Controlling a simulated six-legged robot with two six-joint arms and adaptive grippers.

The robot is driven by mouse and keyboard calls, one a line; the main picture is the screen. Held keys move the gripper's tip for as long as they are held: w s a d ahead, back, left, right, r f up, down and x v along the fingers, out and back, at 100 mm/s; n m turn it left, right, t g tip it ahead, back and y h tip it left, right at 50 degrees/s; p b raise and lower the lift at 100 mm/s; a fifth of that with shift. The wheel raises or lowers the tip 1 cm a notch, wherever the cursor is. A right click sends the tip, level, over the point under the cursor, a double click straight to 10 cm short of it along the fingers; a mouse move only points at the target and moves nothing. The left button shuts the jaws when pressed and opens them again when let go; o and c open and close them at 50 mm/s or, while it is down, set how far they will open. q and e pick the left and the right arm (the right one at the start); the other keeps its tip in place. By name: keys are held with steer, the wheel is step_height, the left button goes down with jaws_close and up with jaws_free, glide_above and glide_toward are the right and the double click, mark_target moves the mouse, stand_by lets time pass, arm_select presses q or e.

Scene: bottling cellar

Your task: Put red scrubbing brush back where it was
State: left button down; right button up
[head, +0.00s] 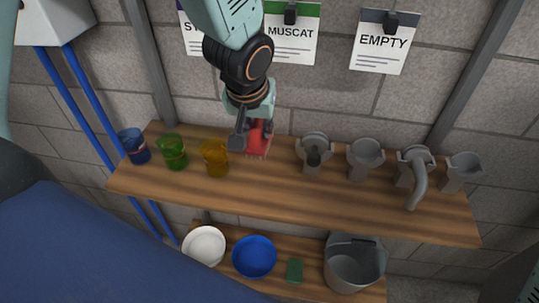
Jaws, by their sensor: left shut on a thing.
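The red scrubbing brush (259,141) is at the back of the upper wooden shelf (285,199), right of the amber cup. My left gripper (254,136) comes down from above and is shut on the brush. The gripper hides part of the brush. I cannot tell whether the brush touches the shelf board. My right gripper is not in view.
Left of the brush stand a blue cup (134,146), a green cup (173,152) and an amber cup (215,158). Several grey fittings (365,158) stand to the right. Below are a white bowl (204,246), a blue bowl (254,257), a green pad (295,270) and a bucket (353,266).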

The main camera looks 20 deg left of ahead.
mark_target(259, 151)
arm_select(q)
steer(key=shift+w, duration=0.2)
steer(key=shift+f, duration=0.15)
steer(key=f+b, duration=0.5)
steer(key=shift+s+d+f, duration=0.1)
steer(key=shift+s, duration=0.2)
steer(key=shift+w+f, duration=0.2)
steer(key=shift+f, duration=0.2)
steer(key=shift+s+f+b, duration=0.15)
steer(key=shift+s+b, duration=0.1)
steer(key=shift+b, duration=0.25)
steer(key=shift+s+f+b, duration=0.1)
steer(key=shift+f+b, duration=0.25)
steer(key=shift+b, duration=0.05)
steer(key=b+x, duration=0.2)
steer(key=shift+s+f, duration=0.15)
steer(key=shift+f, duration=0.25)
steer(key=shift+d+f, duration=0.1)
steer(key=shift+s, duration=0.15)
steer(key=c, duration=1.1)
jaws_free()
steer(key=shift+c, duration=0.2)
